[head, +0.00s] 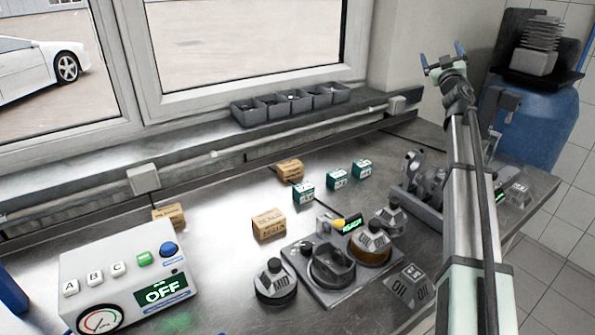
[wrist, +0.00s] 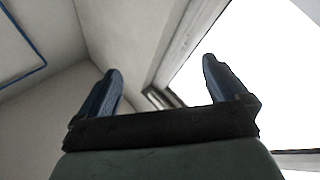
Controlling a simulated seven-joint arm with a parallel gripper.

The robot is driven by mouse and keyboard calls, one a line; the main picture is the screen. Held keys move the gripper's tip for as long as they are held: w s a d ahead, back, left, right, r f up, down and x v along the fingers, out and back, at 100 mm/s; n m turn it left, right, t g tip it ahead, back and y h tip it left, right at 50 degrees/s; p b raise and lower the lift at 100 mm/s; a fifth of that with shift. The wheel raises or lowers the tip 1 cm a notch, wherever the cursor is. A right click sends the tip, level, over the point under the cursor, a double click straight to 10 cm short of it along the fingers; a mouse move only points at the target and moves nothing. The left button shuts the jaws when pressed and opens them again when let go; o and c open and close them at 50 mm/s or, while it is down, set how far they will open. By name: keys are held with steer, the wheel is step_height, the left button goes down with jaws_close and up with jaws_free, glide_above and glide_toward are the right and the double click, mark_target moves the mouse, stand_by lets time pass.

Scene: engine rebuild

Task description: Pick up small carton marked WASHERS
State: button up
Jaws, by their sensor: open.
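Several small cartons stand on the metal bench in the head view. Brown ones are at the back (head: 290,170), in the middle (head: 268,223) and at the left, partly behind the control box (head: 168,214). Three green-and-white ones stand in a slanting row: near (head: 303,193), middle (head: 336,178) and far (head: 362,169). Their print is too small to tell surely which is marked WASHERS. My gripper (head: 441,55) is raised high at the upper right, well away from the cartons. In the wrist view my gripper (wrist: 162,75) is open and empty, facing wall and window.
A control box (head: 120,285) reading OFF stands front left. A grey fixture plate (head: 330,290) with round parts, a MID-marked part (head: 275,282) and an OIL block (head: 408,285) lie in front. Grey bins (head: 290,107) line the sill. Bench between cartons is clear.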

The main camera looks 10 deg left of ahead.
steer(key=a+r+m, duration=0.1)
steer(key=a+r, duration=0.2)
steer(key=a, duration=0.3)
steer(key=a+r+m, duration=0.1)
steer(key=a+r, duration=0.2)
steer(key=a, duration=0.4)
steer(key=w+a+f+m+g+h, duration=0.2)
steer(key=w+f+h, duration=0.2)
steer(key=n+g, duration=0.5)
steer(key=g, duration=1.6)
glide_above(290, 164)
step_height(290, 164, down, 28)
steer(key=r, duration=0.1)
steer(key=shift+y, duration=0.4)
step_height(290, 164, down, 14)
steer(key=shift+s+f, duration=0.1)
